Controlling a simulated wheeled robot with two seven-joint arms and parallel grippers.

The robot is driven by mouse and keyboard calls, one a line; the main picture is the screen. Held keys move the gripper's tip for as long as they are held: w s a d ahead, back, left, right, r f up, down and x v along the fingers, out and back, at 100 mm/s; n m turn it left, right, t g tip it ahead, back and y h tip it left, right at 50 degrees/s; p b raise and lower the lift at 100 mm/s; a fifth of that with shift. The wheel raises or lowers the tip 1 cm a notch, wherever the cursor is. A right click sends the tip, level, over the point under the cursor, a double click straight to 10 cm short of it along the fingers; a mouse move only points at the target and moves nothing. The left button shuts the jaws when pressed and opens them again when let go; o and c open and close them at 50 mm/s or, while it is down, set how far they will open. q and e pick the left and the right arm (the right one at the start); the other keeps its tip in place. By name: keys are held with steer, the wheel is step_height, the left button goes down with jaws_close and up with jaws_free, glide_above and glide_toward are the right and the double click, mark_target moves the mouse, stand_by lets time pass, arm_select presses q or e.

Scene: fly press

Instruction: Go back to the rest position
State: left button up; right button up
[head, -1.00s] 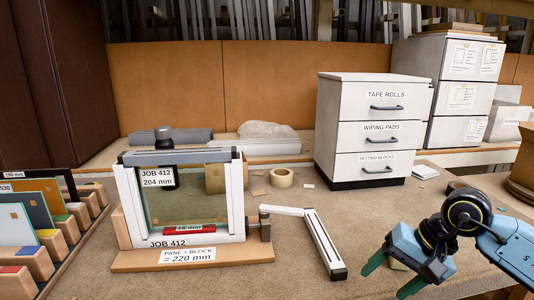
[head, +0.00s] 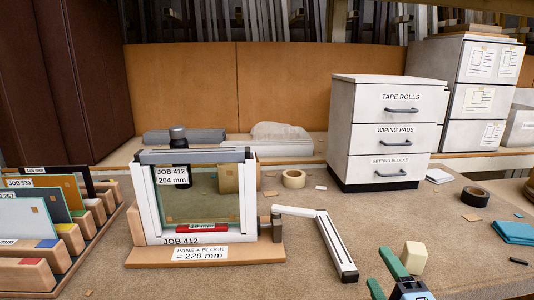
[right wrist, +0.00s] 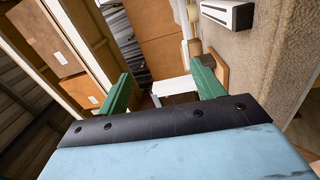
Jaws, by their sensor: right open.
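My right gripper (head: 385,275) is at the bottom right of the head view, low in the picture, with its green fingers apart and nothing between them. In the right wrist view its two green fingers (right wrist: 160,92) are spread and empty. My left gripper is not in view. The white press frame (head: 142,207) marked JOB 412 stands upright on its wooden base (head: 140,255), with a glass pane (head: 200,200) and a red 18 mm block (head: 202,227) inside. The jointed white lever (head: 335,245) lies to its right, apart from my right gripper.
A cream block (head: 414,257) stands just right of my gripper. A blue cloth (head: 514,232) and a black tape roll (head: 474,197) lie further right. A white drawer cabinet (head: 345,130) stands behind. A rack of panes (head: 75,255) is at the left.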

steer(key=s+d+f+m+g+h, duration=0.3)
steer(key=s+f+m+g, duration=0.6)
steer(key=f, duration=0.5)
steer(key=s+a+f+m+g+y, duration=0.1)
steer(key=s+f+m+g, duration=0.25)
steer(key=s, duration=0.35)
steer(key=s+a+f+m+g+y, duration=0.1)
steer(key=s+f+m+g, duration=0.25)
steer(key=s, duration=0.45)
step_height(320, 180, down, 24)
steer(key=s+d+f+g, duration=0.1)
steer(key=s+d+f, duration=0.1)
steer(key=s+f, duration=1.3)
steer(key=shift+s+d+f+g, duration=0.2)
steer(key=shift+s+d+g, duration=0.2)
steer(key=shift+s, duration=0.35)
